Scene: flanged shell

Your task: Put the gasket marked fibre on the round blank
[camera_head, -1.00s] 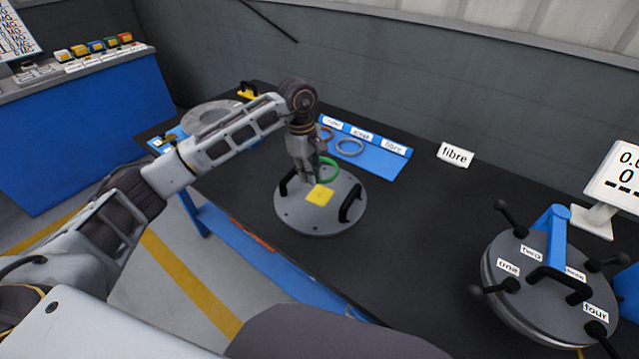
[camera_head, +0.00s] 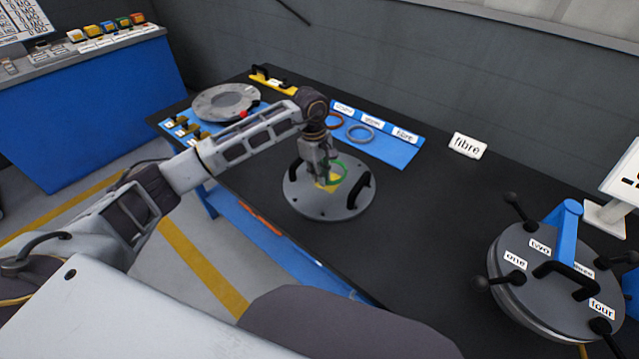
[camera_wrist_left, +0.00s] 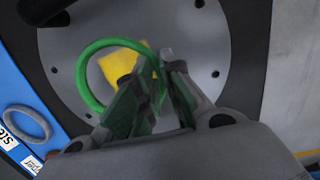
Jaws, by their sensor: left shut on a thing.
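A green ring gasket (camera_head: 341,178) is gripped at its edge by my left gripper (camera_head: 325,180), just above the round blank (camera_head: 310,207). The blank is a grey disc with bolt holes, two black handles and a yellow square (camera_head: 322,184) at its middle. In the left wrist view the green gasket (camera_wrist_left: 84,88) hangs over the blank (camera_wrist_left: 215,30), around part of the yellow square (camera_wrist_left: 117,66), with my left fingers (camera_wrist_left: 160,95) shut on its rim. I cannot tell whether the gasket touches the blank. My right gripper does not show.
A blue gasket board (camera_head: 395,152) behind the blank holds a brown ring (camera_head: 334,120) and a grey-blue ring (camera_head: 360,132). A flanged shell lid with clamps (camera_head: 520,262) is at right. Black table between is clear.

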